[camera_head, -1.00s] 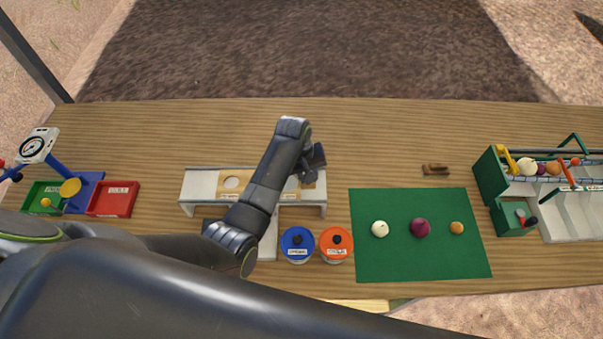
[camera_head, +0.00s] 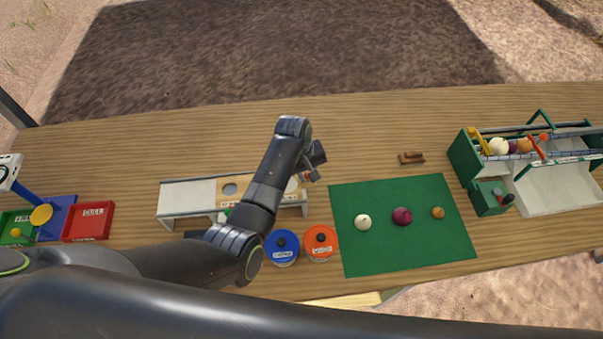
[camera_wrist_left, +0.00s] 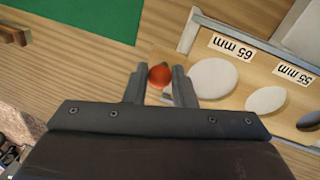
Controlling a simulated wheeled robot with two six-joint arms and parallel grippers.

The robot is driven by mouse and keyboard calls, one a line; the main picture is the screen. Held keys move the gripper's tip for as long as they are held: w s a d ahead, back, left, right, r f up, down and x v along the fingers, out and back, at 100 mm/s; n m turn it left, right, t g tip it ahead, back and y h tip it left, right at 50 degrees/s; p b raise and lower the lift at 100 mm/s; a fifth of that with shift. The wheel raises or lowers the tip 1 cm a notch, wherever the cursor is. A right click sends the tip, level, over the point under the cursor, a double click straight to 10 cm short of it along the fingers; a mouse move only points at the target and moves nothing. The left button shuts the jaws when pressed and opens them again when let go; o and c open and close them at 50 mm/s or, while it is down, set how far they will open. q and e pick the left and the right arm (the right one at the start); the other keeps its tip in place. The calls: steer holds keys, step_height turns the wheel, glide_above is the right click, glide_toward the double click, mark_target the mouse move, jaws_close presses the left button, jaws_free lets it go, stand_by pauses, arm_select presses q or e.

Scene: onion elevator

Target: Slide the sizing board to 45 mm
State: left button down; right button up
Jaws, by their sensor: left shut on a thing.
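The sizing board (camera_head: 222,199) is a pale wooden strip with round holes, lying in a white stand (camera_head: 185,196). In the left wrist view the board (camera_wrist_left: 262,78) carries labels reading 65 mm and 55 mm beside two holes. A red-orange knob (camera_wrist_left: 159,75) sits at the board's end, between the fingers of my left gripper (camera_wrist_left: 158,88). My left gripper (camera_head: 311,176) is shut on this knob, at the right end of the stand in the head view. My left arm hides the middle of the board. My right gripper is not in view.
Blue (camera_head: 282,248) and orange (camera_head: 320,243) lidded pots stand in front of the stand. A green mat (camera_head: 385,247) with three round vegetables lies to the right. A red tray (camera_head: 88,222) is at left, a white-and-green rack (camera_head: 560,185) at far right. The table behind the stand is clear.

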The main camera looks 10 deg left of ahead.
arm_select(q)
steer(key=shift+w+d+r, duration=0.1)
steer(key=shift+d, duration=0.05)
steer(key=c, duration=1.1)
jaws_free()
steer(key=shift+r+p, duration=0.5)
steer(key=shift+r, duration=2.45)
steer(key=shift+f, duration=0.1)
